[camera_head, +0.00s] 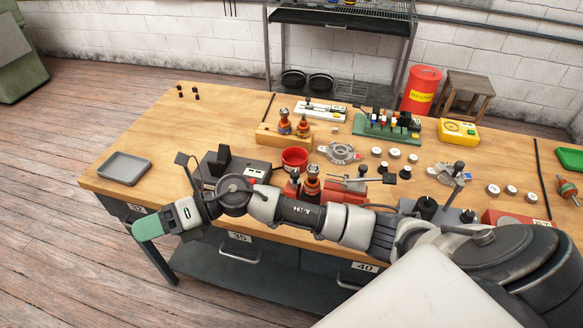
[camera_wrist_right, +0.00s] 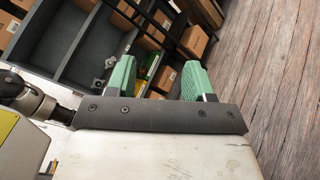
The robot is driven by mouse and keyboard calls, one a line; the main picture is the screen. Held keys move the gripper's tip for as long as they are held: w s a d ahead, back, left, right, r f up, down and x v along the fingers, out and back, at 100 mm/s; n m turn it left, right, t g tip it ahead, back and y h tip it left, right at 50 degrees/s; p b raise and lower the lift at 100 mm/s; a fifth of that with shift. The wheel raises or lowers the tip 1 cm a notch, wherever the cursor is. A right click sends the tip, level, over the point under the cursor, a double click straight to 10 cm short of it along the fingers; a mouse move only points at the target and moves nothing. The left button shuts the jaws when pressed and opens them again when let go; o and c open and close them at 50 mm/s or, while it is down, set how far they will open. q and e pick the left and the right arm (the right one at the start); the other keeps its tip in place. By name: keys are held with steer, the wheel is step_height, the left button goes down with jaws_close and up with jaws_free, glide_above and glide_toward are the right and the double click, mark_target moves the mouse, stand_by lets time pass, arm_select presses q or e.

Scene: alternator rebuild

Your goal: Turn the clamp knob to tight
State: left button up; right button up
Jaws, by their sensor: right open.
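My right gripper (camera_head: 150,228) is at the end of the arm that crosses the bench front from the right. Its green fingers are past the front-left bench edge. In the right wrist view the two green fingers (camera_wrist_right: 158,82) stand apart with nothing between them. A red fixture (camera_head: 342,217) is partly hidden behind my arm, with a copper-coloured part (camera_head: 312,182) at it and a metal bar with a dark knob (camera_head: 362,171) above it. A grey metal piece with another dark knob (camera_head: 458,167) stands to the right. I cannot tell which is the clamp knob or how tight it is. My left gripper is not visible.
The wooden bench (camera_head: 140,143) holds a grey tray (camera_head: 124,168), a red cup (camera_head: 295,158), a green rack (camera_head: 386,130) and a yellow meter (camera_head: 458,131). The bench's left part is mostly clear. The wrist view shows shelving with cardboard boxes (camera_wrist_right: 161,14) and open floor.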

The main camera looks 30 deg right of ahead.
steer(key=d+f+n+g+h, duration=0.4)
steer(key=d+n+h, duration=0.1)
steer(key=n+h, duration=0.15)
steer(key=n+h+p, duration=0.1)
steer(key=h, duration=1.4)
glide_toward(293, 173)
steer(key=shift+g, duration=0.3)
steer(key=p+x, duration=0.3)
steer(key=x, duration=0.4)
steer(key=shift+w+d+f, duration=0.1)
steer(key=shift+d+f, duration=0.3)
steer(key=shift+f, duration=0.45)
steer(key=c, duration=0.9)
